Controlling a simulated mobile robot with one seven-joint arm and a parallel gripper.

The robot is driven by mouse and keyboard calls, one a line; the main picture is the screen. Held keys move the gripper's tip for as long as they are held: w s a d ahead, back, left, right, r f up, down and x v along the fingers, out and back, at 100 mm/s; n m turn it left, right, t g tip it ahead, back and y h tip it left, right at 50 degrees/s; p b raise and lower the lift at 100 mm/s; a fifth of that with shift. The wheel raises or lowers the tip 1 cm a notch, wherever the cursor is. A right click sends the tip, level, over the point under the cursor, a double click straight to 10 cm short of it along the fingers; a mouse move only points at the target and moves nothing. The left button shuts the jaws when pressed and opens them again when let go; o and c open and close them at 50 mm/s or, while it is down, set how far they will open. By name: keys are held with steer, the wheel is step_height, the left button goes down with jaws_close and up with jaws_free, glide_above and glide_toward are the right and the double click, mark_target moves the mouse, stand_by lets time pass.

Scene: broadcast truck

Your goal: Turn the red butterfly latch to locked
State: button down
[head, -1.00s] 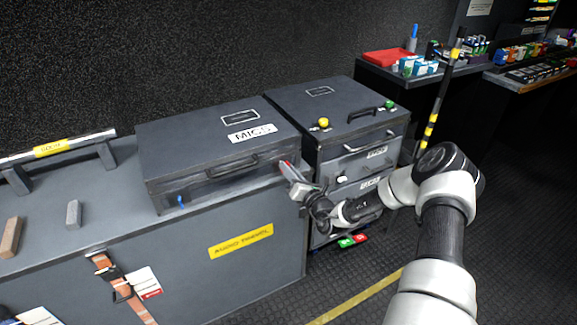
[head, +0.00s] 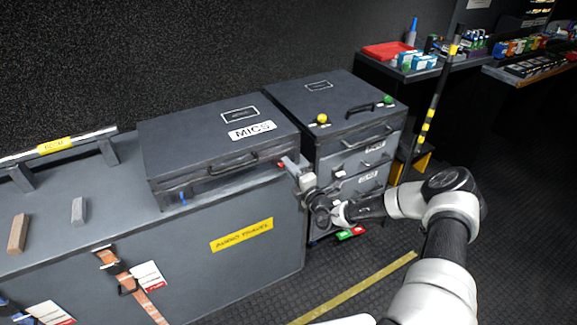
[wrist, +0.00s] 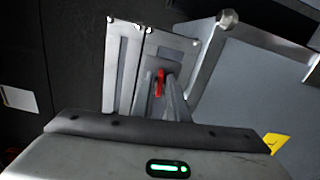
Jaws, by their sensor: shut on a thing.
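The red butterfly latch (wrist: 160,84) shows in the wrist view as a narrow red piece in front of a metal plate (wrist: 168,54). My gripper (wrist: 168,100) is shut on it, with the fingers around its sides and hiding part of it. In the head view the red latch (head: 282,165) is a small red spot at the right end of the front of the MICS case (head: 222,137). My gripper (head: 291,165) reaches it from the right. Whether the latch is locked cannot be told.
The MICS case stands on a large grey trunk (head: 150,262). A drawer unit (head: 345,150) stands close on the right, beside my wrist. A blue latch (head: 183,198) is at the case's left front. Open floor (head: 450,285) lies at the lower right.

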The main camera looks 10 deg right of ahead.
steer(key=shift+f+m, duration=0.1)
steer(key=shift+m, duration=0.4)
steer(key=c, duration=1.9)
jaws_free()
steer(key=shift+s, duration=0.1)
steer(key=p+v, duration=0.1)
steer(key=v, duration=1.6)
steer(key=shift+s+p, duration=0.15)
steer(key=shift+p, duration=0.2)
